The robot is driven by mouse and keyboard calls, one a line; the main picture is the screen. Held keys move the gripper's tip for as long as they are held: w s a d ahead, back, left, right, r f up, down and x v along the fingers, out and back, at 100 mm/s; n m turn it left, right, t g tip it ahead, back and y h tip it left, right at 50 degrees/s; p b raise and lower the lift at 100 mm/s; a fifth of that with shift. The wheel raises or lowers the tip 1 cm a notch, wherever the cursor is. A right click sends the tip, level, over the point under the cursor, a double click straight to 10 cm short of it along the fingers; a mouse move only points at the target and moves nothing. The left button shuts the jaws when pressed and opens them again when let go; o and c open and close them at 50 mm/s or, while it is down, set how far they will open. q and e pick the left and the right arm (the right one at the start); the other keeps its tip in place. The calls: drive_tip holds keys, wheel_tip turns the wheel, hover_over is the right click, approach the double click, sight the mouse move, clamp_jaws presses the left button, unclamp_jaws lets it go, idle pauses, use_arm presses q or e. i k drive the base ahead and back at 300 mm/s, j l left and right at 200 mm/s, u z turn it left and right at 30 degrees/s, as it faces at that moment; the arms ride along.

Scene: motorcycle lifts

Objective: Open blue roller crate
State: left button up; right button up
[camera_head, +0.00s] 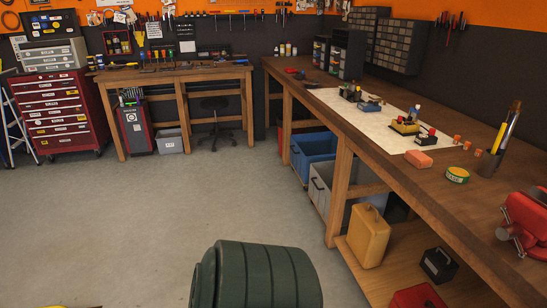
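The blue crate (316,147) is on the floor under the long wooden workbench on the right, near the bench's far end. Its left face looks out toward the open floor, and a dark handle shows on that face. The bench top and a leg hide part of it, and I cannot see its rollers clearly. It sits mostly within the bench's outline. Neither of my grippers is in view.
A grey crate (319,193) stands nearer me beside the blue one. A yellow canister (367,236) sits on the bench's lower shelf (398,268). A dark green ribbed drum (255,276) is at the bottom centre. The concrete floor (200,195) left of the crates is clear.

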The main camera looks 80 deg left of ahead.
sight(307, 148)
drive_tip(key=u, duration=2.5)
drive_tip(key=i+j+u, duration=0.1)
drive_tip(key=i+u, duration=0.4)
drive_tip(key=i, duration=1)
drive_tip(key=i+z, duration=0.1)
drive_tip(key=i, duration=0.55)
drive_tip(key=i+j+z, duration=0.1)
drive_tip(key=i, duration=0.6)
drive_tip(key=i+j+z, duration=0.15)
drive_tip(key=i, duration=0.5)
drive_tip(key=j, duration=0.1)
